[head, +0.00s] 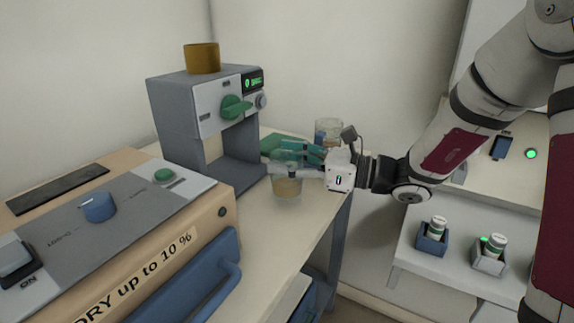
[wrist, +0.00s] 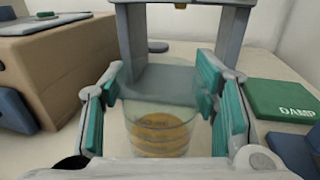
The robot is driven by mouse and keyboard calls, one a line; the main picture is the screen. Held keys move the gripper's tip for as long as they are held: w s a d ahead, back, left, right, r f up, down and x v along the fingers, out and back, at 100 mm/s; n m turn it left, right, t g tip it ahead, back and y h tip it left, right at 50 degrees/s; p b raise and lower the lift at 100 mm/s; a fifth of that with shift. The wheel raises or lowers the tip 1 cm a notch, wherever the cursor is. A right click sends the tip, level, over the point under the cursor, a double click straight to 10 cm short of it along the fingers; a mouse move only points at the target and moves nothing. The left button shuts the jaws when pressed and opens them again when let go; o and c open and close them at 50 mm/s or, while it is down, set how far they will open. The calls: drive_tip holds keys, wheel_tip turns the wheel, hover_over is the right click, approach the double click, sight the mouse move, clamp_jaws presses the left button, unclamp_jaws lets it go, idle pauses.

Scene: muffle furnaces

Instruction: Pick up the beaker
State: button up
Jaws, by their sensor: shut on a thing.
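The beaker (head: 287,186) is clear glass with a tan, layered content in its lower part. It is upright at the bench's right part, in front of the grey machine. In the wrist view the beaker (wrist: 158,136) is between the two teal-padded fingers. My gripper (head: 287,163) reaches in from the right and is shut on the beaker near its upper part; the fingers also show in the wrist view (wrist: 160,90). I cannot tell whether the beaker's base touches the bench.
The grey machine (head: 173,109) with a green knob stands behind, a brown cup (head: 202,58) on top. A furnace (head: 120,235) fills the front left. A green DAMP pad (wrist: 284,97) lies right of the beaker. Another glass vessel (head: 328,126) stands behind my gripper.

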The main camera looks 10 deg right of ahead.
drive_tip(key=s+d+r+b, duration=0.2)
drive_tip(key=s+b, duration=0.6)
drive_tip(key=s, duration=0.7)
drive_tip(key=shift+s+d+r, duration=0.15)
drive_tip(key=shift+s+d, duration=0.15)
drive_tip(key=shift+s, duration=0.1)
drive_tip(key=o, duration=1.1)
drive_tip(key=c, duration=1.1)
